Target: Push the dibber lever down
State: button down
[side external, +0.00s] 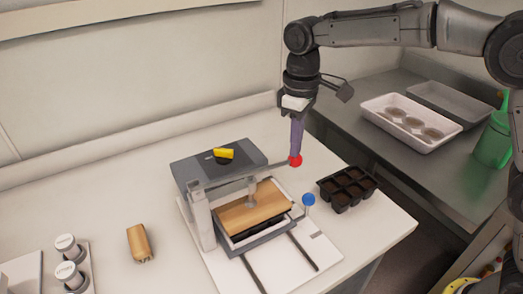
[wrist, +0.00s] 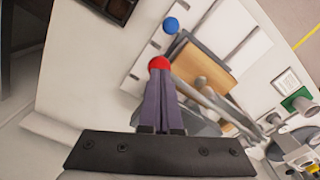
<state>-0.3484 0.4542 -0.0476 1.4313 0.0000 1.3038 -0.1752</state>
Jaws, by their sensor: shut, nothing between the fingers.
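The dibber press (side external: 215,168) stands on the white bench, with a wooden board (side external: 238,217) under its plunger. Its grey lever (side external: 235,179) runs from the post toward the right and slopes up to a red ball knob (side external: 295,161). My gripper (side external: 297,150) points down with its purple fingers shut and empty. The fingertips are right at the red knob; whether they touch it or hover just over it I cannot tell. In the wrist view the red knob (wrist: 159,63) sits at the tips of the fingers (wrist: 161,80), and the lever (wrist: 205,100) runs off to the lower right.
A blue ball knob (side external: 309,199) stands at the press's right front. A black cell tray (side external: 348,188) lies right of the press. A wooden tool (side external: 139,243) and white-capped jars (side external: 68,247) are at left. A white tray (side external: 411,121) and green can (side external: 494,140) sit on the steel counter.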

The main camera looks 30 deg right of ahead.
notch_tip(320, 180, up, 14)
jog(key=shift+f, duration=0.15)
dwell(1.1)
jog(key=s+d+r+m+t, duration=0.1)
jog(key=s+d+r, duration=0.2)
jog(key=s+d, duration=0.35)
jog(key=s+d+r+m+t, duration=0.2)
jog(key=s+d+r, duration=0.25)
jog(key=s, duration=0.35)
jog(key=s+d+f+m+t, duration=0.1)
jog(key=s+d+f, duration=0.1)
jog(key=s+f, duration=0.4)
jog(key=s+d+f+m+t, duration=0.1)
jog(key=s+d+f+m, duration=0.1)
jog(key=s+f, duration=0.5)
notch_tip(320, 180, down, 6)
jog(key=shift+d+f+t, duration=0.25)
jog(key=shift+d+t, duration=0.05)
jog(key=shift+d, duration=0.2)
